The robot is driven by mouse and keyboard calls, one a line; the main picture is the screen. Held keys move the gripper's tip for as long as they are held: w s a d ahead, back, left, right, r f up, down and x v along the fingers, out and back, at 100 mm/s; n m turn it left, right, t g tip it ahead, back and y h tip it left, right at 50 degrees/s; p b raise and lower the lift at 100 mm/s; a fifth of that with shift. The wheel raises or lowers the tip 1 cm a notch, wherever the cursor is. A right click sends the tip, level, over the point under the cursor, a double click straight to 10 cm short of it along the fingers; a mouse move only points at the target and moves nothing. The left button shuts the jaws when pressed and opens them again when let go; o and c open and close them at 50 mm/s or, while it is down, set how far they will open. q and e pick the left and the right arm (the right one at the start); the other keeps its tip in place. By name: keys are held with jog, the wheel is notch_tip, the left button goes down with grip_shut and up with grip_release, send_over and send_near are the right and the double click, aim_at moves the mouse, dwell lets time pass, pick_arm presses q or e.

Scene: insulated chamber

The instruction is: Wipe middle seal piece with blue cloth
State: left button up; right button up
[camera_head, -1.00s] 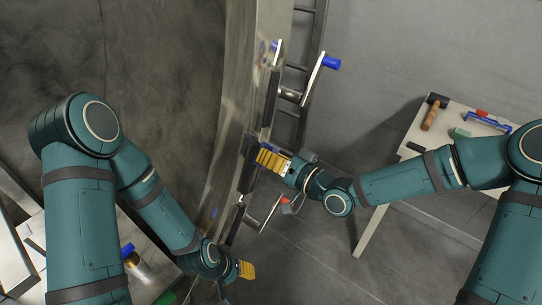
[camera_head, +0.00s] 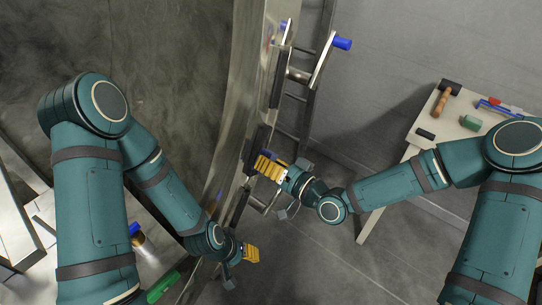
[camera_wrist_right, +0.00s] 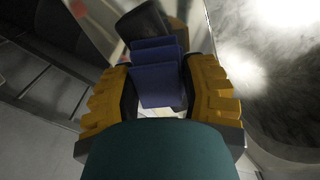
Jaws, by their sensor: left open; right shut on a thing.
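The blue cloth (camera_wrist_right: 157,75) is folded between the yellow fingers of my right gripper (camera_wrist_right: 158,95) in the right wrist view. Other black seal pieces sit above (camera_head: 278,82) and below (camera_head: 240,205) on the edge. My left gripper (camera_head: 251,253) is open and empty, lower down near the edge.
A latch with a blue handle (camera_head: 342,44) juts out from the upper door edge. A pale table (camera_head: 408,150) with a hammer (camera_head: 441,103) and other tools stands at right. A green object (camera_head: 163,286) lies at lower left. Grey floor (camera_head: 310,260) is clear between.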

aim_at(269, 130)
jog(key=f, duration=0.1)
jog(key=s+a+f, duration=0.1)
jog(key=f, duration=0.2)
jog(key=shift+s+a, duration=0.15)
jog(key=shift+s, duration=0.15)
jog(key=shift+r, duration=0.1)
jog(key=shift+w+d+r+p, duration=0.55)
jog(key=shift+w+r+p, duration=0.35)
jog(key=shift+r, duration=0.9)
jog(key=shift+w+d+r+p, duration=0.6)
jog(key=shift+r+p, duration=0.55)
jog(key=shift+r, duration=0.7)
jog(key=shift+w+d+r+p, duration=0.45)
jog(key=shift+w+r+p, duration=0.45)
jog(key=shift+r, duration=0.9)
jog(key=shift+s, duration=0.1)
jog(key=shift+s+d+f, duration=0.1)
jog(key=shift+s+d, duration=0.2)
jog(key=shift+d, duration=0.15)
jog(key=shift+c, duration=0.5)
jog(key=shift+p+v, duration=0.4)
jog(key=shift+v, duration=2.05)
jog(key=shift+s+f, duration=0.1)
